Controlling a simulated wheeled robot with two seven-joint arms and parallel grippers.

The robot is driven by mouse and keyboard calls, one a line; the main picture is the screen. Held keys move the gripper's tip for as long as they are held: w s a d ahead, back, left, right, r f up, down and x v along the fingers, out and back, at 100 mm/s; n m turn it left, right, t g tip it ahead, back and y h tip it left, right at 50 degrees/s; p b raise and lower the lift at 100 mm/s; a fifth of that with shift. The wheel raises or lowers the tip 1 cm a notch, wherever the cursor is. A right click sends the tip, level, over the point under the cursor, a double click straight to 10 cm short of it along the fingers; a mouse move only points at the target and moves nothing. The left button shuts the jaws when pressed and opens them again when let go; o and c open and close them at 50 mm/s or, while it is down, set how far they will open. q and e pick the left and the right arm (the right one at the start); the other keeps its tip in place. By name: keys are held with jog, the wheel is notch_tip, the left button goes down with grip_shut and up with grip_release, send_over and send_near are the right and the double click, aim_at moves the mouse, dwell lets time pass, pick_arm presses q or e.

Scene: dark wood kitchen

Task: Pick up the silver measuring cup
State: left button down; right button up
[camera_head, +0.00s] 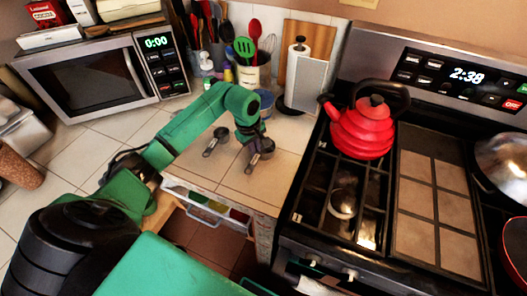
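Two small silver measuring cups lie on the tiled counter left of the stove. One silver cup (220,132) sits alone, its handle pointing toward the front left. The other silver cup (266,146) is directly at my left gripper (257,148), its handle pointing toward the counter's front edge. My green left arm reaches over the counter from the left, and the gripper points down at this second cup. The fingers overlap the cup, so I cannot tell whether they are closed on it. My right gripper is not in view.
A microwave (95,75) stands at the back left. A utensil crock (253,75) and a paper towel holder (299,80) stand behind the cups. The stove, with a red kettle (362,128), is to the right. An open drawer (208,208) lies below the counter edge.

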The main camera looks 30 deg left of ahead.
pick_arm(q)
notch_tip(320, 180, up, 20)
jog(key=b, duration=0.2)
jog(key=shift+b, duration=0.4)
jog(key=shift+s, duration=0.1)
